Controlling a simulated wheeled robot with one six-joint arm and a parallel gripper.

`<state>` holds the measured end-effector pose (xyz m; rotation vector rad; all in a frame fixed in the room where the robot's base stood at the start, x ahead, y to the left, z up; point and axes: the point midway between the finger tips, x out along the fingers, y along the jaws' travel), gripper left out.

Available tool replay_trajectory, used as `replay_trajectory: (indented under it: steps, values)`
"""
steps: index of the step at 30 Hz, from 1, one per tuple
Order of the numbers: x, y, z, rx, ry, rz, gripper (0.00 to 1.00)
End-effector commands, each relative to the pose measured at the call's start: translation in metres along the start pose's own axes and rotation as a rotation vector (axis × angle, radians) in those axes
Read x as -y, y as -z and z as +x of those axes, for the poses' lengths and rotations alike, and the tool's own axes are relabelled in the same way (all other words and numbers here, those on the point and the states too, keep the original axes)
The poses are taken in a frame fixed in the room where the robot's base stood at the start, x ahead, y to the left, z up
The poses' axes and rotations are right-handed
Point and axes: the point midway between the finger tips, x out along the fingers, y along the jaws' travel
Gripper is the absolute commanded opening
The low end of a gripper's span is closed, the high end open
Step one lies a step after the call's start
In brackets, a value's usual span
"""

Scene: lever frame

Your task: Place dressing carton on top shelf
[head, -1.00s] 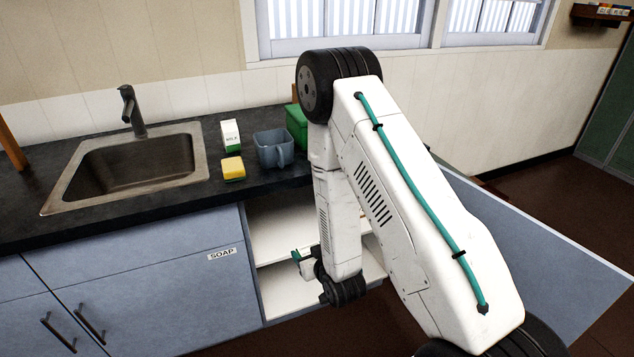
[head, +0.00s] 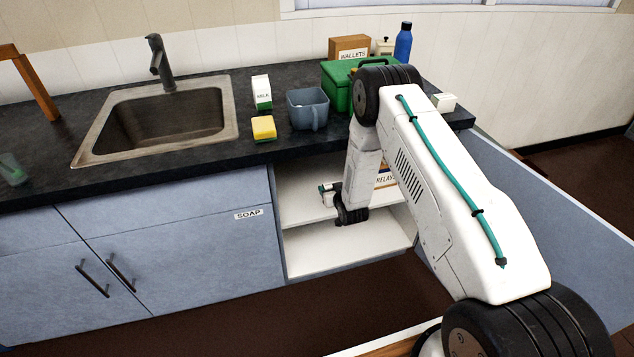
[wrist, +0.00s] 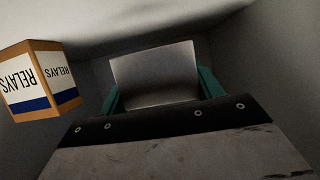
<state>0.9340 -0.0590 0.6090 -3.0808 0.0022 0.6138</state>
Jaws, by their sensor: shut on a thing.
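My gripper (head: 326,191) is at the open cabinet under the counter, in front of or inside the upper compartment. In the wrist view its teal fingers (wrist: 158,92) are shut on a plain pale carton (wrist: 155,72). No label shows on the carton's visible face, and I cannot make out the carton in the head view. The top shelf (head: 297,211) is a white board below the gripper, partly hidden by my arm. I cannot tell whether the carton touches it.
A RELAYS box (head: 385,181) stands right of my arm in the upper compartment; it also shows in the wrist view (wrist: 40,82). The lower compartment (head: 340,250) looks empty. An open door (head: 540,210) is at right.

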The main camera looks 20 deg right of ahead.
Motion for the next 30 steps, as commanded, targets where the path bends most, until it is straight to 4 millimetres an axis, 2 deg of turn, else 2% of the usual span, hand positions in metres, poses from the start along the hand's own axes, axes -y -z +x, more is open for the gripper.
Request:
replay_trajectory:
  steps: [1, 6, 12, 17, 24, 30]
  values:
    - [0.010, 0.004, 0.012, -0.003, 0.003, -0.001, 0.43]
    - [0.035, 0.015, 0.048, -0.003, 0.004, -0.002, 0.43]
    - [0.052, 0.022, 0.075, -0.001, 0.002, -0.001, 0.43]
    - [0.056, 0.019, 0.081, 0.001, 0.002, -0.001, 0.43]
    - [0.055, -0.009, 0.092, 0.001, 0.001, -0.001, 0.43]
    - [0.054, -0.009, 0.092, 0.000, 0.001, -0.001, 0.43]
